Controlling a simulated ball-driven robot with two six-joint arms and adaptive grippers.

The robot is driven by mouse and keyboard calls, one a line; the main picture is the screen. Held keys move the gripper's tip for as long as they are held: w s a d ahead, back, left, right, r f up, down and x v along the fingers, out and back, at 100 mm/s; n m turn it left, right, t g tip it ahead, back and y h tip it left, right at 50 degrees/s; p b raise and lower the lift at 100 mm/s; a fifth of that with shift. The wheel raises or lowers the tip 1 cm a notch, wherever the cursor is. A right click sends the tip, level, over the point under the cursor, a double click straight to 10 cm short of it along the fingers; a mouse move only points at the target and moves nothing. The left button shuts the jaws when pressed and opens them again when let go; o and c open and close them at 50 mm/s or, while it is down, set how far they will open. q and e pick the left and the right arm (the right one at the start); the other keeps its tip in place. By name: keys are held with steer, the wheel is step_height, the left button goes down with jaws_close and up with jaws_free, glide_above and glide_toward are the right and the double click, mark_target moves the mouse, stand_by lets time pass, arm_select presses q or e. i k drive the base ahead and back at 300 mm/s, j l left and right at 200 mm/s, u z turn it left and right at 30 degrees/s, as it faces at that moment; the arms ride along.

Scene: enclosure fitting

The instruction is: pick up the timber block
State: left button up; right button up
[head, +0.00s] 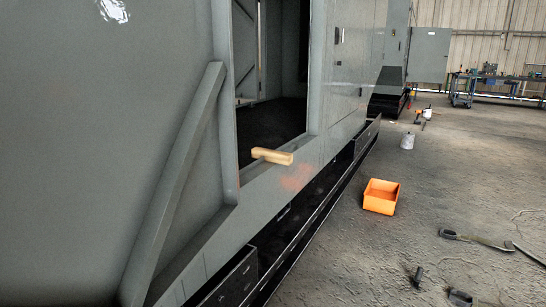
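The timber block (272,156) is a short, light-brown piece of wood. It lies across the sill at the lower edge of the doorway in the grey enclosure (345,70). Neither of my grippers shows in the head view.
A grey diagonal brace (178,175) stands left of the doorway. A dark ledge (325,205) runs along the enclosure's base. An orange bin (380,197) sits on the floor to the right, with a strap (480,240) and small dark items nearby. A workbench (495,85) stands far back.

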mark_target(278, 157)
steer(key=i+u, duration=0.1)
steer(key=u, duration=0.65)
steer(key=i+l+u, duration=0.35)
steer(key=l+u, duration=0.15)
steer(key=i+l+u, duration=0.2)
steer(key=l, duration=0.25)
steer(key=l+u, duration=0.25)
steer(key=i+l, duration=0.05)
steer(key=l, duration=0.05)
